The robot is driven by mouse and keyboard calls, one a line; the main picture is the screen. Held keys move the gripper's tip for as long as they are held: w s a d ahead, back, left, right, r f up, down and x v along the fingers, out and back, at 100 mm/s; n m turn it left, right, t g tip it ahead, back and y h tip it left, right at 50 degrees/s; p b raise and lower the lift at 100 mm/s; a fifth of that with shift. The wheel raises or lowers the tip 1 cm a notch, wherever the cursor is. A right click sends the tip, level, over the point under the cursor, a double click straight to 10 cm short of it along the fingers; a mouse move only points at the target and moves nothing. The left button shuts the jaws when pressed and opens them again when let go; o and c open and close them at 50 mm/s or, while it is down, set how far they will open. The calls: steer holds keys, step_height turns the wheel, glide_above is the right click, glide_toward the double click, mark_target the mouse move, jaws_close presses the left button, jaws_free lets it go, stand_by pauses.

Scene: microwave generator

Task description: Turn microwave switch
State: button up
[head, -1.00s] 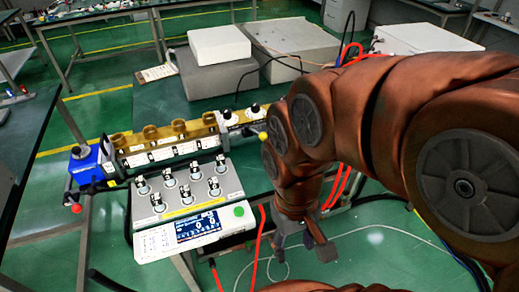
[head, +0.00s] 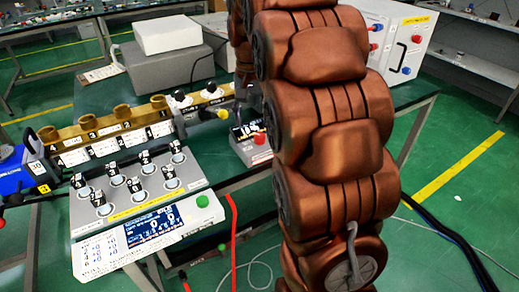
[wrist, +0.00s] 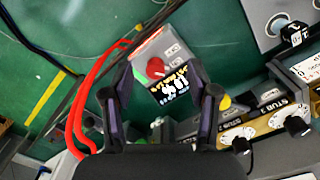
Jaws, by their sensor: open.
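A small grey box (head: 243,149) with a dark display and a red knob (head: 259,138) sits on the bench, just left of my arm in the head view. In the wrist view the red knob (wrist: 155,68) and the lit display (wrist: 172,87) lie between the fingers in the picture. My gripper (wrist: 160,92) is open and empty, with its fingers spread over the box. I cannot tell its exact height above the knob. In the head view my arm mostly hides the gripper. No label shows which control is the microwave switch.
A control panel (head: 150,212) with several black switches and a screen stands front left. A brass waveguide (head: 125,120) runs behind it. A white instrument (head: 400,40) stands back right. Red cables (wrist: 85,90) run close beside the box. Grey and white boxes (head: 170,65) sit behind.

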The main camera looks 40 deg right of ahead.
steer(key=m+b, duration=0.1)
steer(key=b, duration=0.1)
glide_above(259, 136)
step_height(259, 136, down, 2)
steer(key=shift+w+d+f, duration=0.1)
steer(key=shift+d+f, duration=0.05)
steer(key=shift+f, duration=3.9)
jaws_close()
